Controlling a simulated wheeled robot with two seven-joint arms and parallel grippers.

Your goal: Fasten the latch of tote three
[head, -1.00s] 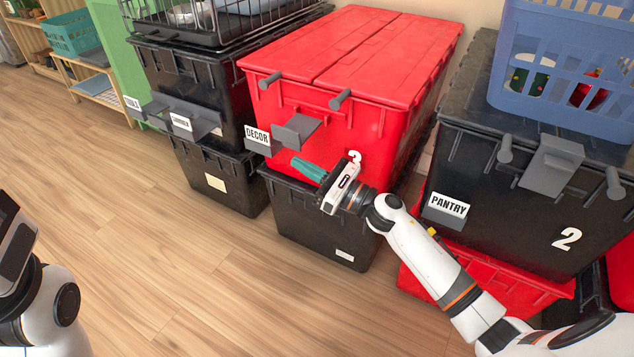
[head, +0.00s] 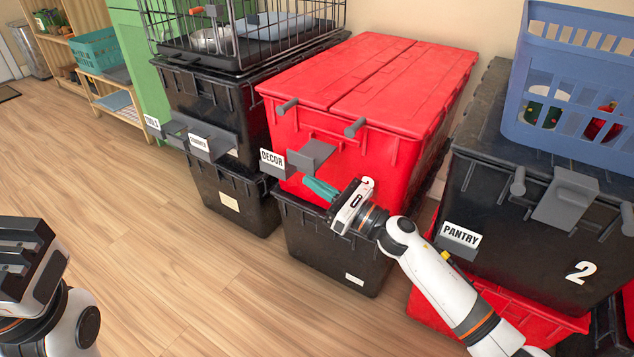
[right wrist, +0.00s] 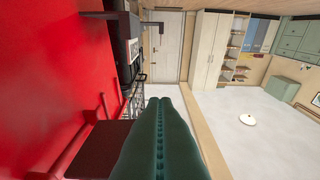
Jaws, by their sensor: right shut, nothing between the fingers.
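Tote three (head: 400,155) is the red tote with a red lid, stacked on a black tote; the gripper partly covers its white 3. Its grey latch (head: 314,154) sticks outward from the front, below and apart from the lid edge, beside the DECOR label (head: 272,159). My right gripper (head: 318,188) is shut and empty, its green fingers just below the latch, close to the tote's front. The right wrist view shows the closed fingers (right wrist: 160,140) beside the red wall, with a dark plate, seemingly the latch, at lower left. My left gripper (head: 22,255) is far left, its jaws unclear.
A black tote marked 2 (head: 520,245) with a PANTRY label and a blue basket (head: 575,75) on top stands right. Black totes (head: 205,100) with projecting latches and a wire crate (head: 250,30) stand left. The wooden floor in front is clear.

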